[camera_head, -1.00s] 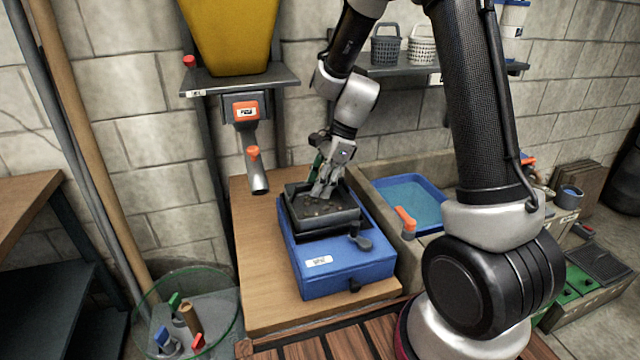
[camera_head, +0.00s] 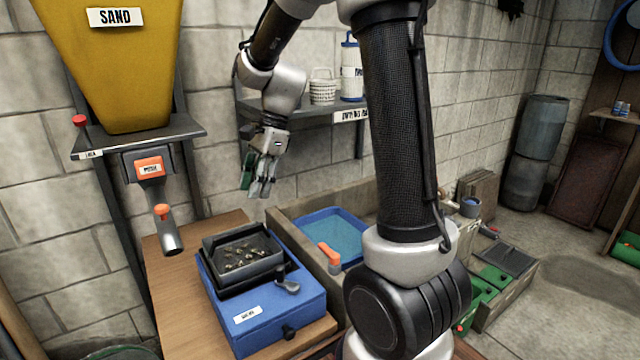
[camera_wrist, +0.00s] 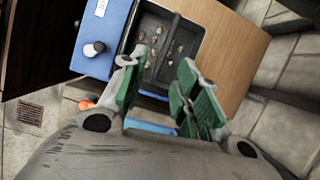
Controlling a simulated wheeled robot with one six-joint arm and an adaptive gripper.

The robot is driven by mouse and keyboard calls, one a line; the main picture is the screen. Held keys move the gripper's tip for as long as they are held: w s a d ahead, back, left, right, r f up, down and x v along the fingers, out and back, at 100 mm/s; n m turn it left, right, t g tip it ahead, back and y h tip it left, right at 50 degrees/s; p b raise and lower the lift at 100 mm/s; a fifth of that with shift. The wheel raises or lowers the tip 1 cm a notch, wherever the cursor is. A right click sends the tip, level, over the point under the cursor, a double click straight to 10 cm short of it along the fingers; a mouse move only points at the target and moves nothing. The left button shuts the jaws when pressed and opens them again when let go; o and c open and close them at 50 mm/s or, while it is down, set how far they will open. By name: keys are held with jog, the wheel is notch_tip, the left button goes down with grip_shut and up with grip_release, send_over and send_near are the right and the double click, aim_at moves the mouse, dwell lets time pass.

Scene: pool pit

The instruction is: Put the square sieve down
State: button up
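The square sieve (camera_head: 243,256) is a dark square tray with several small pebble-like bits in it. It sits on top of the blue box-shaped machine (camera_head: 262,312) on the wooden bench. In the wrist view the sieve (camera_wrist: 188,42) lies beyond my fingers, apart from them. My gripper (camera_head: 258,190) hangs in the air above and slightly right of the sieve. In the wrist view its green-padded fingers (camera_wrist: 156,92) are spread with nothing between them.
A blue basin of water (camera_head: 338,232) stands in a trough right of the machine, with an orange-handled lever (camera_head: 328,257) by it. A sand hopper's shelf (camera_head: 140,138) and spout (camera_head: 168,232) are at left. A shelf with a white basket (camera_head: 322,88) is behind my gripper. The bench's left strip is clear.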

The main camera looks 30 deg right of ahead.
jog(key=s+d+r+n+t+h, duration=0.1)
jog(key=s+d+r+n, duration=0.1)
jog(key=s+n, duration=0.3)
jog(key=s+d+r+n+t+h, duration=0.1)
jog(key=s+d+r+n, duration=0.2)
jog(key=s+n, duration=0.3)
jog(key=s+d+r+n+t+h, duration=0.2)
jog(key=s+d+n, duration=0.2)
jog(key=s, duration=0.7)
jog(key=shift+s+d+r+n, duration=0.25)
jog(key=shift+s+d+n, duration=0.1)
jog(key=shift+n, duration=0.55)
jog(key=shift+o, duration=0.4)
jog(key=shift+a, duration=0.1)
